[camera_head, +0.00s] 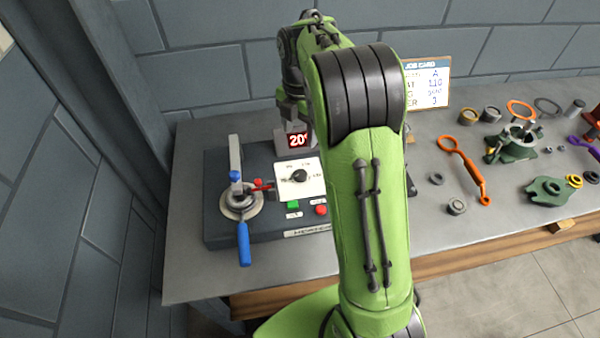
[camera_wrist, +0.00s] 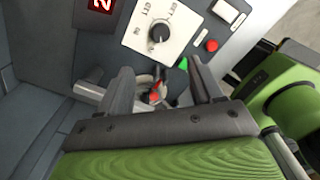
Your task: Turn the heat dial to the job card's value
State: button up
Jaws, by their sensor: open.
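The heat dial (camera_head: 298,176) is a black knob on a white plate on the dark machine; it also shows in the wrist view (camera_wrist: 159,33). Its exact setting is too small to read. A red display (camera_head: 298,140) behind it reads about 20°. The job card (camera_head: 436,80) stands at the back, partly hidden by my arm; a row ending in "AT" seems to read 110. My gripper (camera_wrist: 160,83) is open and empty in the wrist view, apart from the dial, which lies beyond its fingertips. In the head view my arm hides much of the machine's right side.
Left of the dial is a round clamp with a blue handle (camera_head: 243,243) and a red lever (camera_head: 262,184). A green button (camera_head: 293,205) and a red button (camera_head: 320,210) sit below the dial. Loose parts and an orange tool (camera_head: 465,165) lie on the bench to the right.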

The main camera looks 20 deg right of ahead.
aim_at(300, 173)
notch_tip(300, 173, down, 15)
jog(key=shift+s+f+b, duration=0.1)
jog(key=shift+b, duration=0.95)
jog(key=c, duration=1.1)
